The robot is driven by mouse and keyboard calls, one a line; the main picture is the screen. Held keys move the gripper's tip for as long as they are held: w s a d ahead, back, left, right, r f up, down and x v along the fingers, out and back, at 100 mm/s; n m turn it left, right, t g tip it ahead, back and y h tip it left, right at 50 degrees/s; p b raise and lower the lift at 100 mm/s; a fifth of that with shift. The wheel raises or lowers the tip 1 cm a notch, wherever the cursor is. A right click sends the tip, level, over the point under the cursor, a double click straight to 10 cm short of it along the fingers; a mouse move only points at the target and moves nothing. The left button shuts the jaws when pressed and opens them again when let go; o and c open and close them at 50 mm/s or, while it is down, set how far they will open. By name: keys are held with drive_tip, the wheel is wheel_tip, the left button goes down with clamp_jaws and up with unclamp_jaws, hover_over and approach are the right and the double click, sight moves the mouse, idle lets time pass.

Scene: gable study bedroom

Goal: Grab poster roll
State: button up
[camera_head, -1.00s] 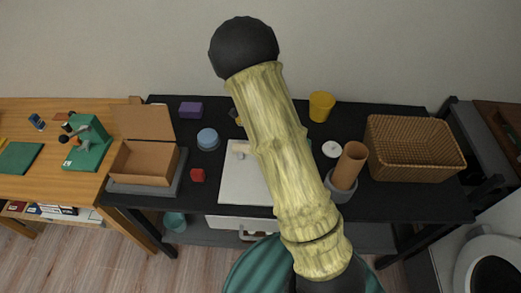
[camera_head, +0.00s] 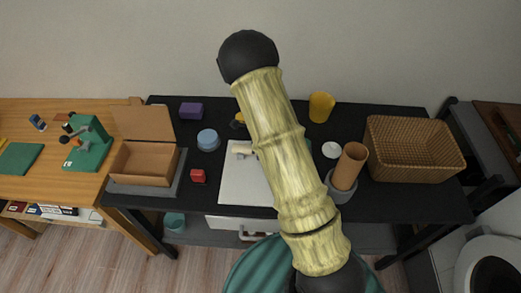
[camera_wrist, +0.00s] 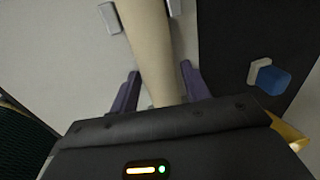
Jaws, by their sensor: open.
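A pale beige roll, which looks like the poster roll (camera_wrist: 152,50), runs between the fingers of my gripper (camera_wrist: 160,72) in the wrist view. The purple fingers are spread on either side of it, and I cannot tell whether they touch it. In the head view, one pale end of what seems to be the same roll (camera_head: 241,149) shows on the white board (camera_head: 238,188). The rest of it and my gripper are hidden behind my arm there.
A brown tube (camera_head: 351,164) stands tilted in a grey holder at the right of the black desk (camera_head: 415,200), beside a wicker basket (camera_head: 412,172). A blue round container (camera_head: 208,139), red block (camera_head: 198,176) and open cardboard box (camera_head: 146,160) stand left of the board. A yellow cup (camera_head: 321,107) is behind.

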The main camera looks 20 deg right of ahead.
idle(0.3)
drive_tip(key=c, duration=0.8)
wheel_tip(320, 180, up, 10)
drive_tip(key=shift+r, duration=0.1)
idle(0.4)
